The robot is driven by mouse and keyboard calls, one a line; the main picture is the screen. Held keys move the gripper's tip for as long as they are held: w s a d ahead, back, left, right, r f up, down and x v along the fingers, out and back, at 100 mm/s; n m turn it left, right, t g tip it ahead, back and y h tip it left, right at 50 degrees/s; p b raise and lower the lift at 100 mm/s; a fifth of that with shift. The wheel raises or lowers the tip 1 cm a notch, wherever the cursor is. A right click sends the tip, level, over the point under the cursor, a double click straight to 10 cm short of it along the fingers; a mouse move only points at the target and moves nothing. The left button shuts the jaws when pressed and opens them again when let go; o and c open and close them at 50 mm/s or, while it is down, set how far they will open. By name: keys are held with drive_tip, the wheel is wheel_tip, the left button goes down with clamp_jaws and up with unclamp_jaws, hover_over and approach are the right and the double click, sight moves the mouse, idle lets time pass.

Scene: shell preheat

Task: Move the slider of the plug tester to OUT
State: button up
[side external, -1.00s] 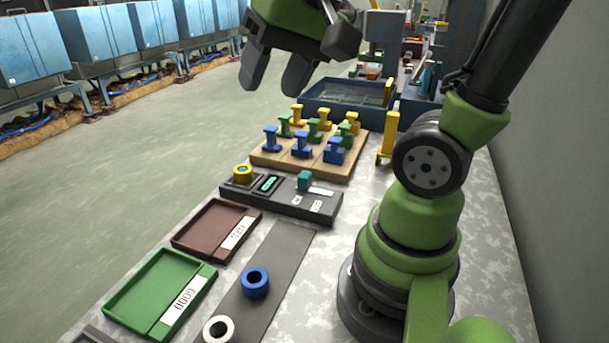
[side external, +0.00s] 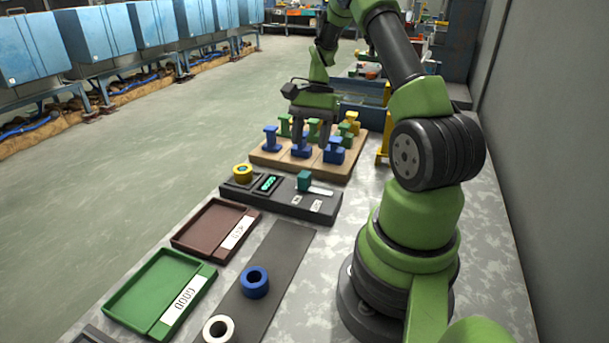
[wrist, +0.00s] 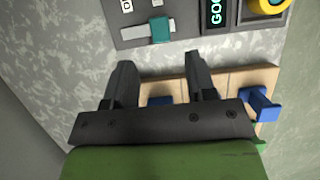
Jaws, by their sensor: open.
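The plug tester (side external: 281,198) is a dark grey box on the bench; it also shows at the top of the wrist view (wrist: 127,38). Its teal slider knob (side external: 304,181) stands at the display end of a pale slot, with the bare slot to its right in the side view. The knob also shows in the wrist view (wrist: 160,29). The slider labels are too small or cut off to read. My gripper (side external: 311,138) is open and empty, above the plug rack behind the tester. In the wrist view its fingertips (wrist: 156,60) point toward the knob, apart from it.
A yellow ring (side external: 242,172) sits on the tester beside a lit green display (side external: 268,184). Blue, green and yellow plugs stand on the wooden rack (side external: 340,170) under my gripper. A brown tray (side external: 190,240), green tray (side external: 125,290) and grey strip with a blue ring (side external: 255,282) lie in front.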

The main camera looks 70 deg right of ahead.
sight(305, 173)
drive_tip(key=x, duration=0.8)
drive_tip(key=shift+a+f, duration=0.15)
drive_tip(key=shift+f, duration=0.15)
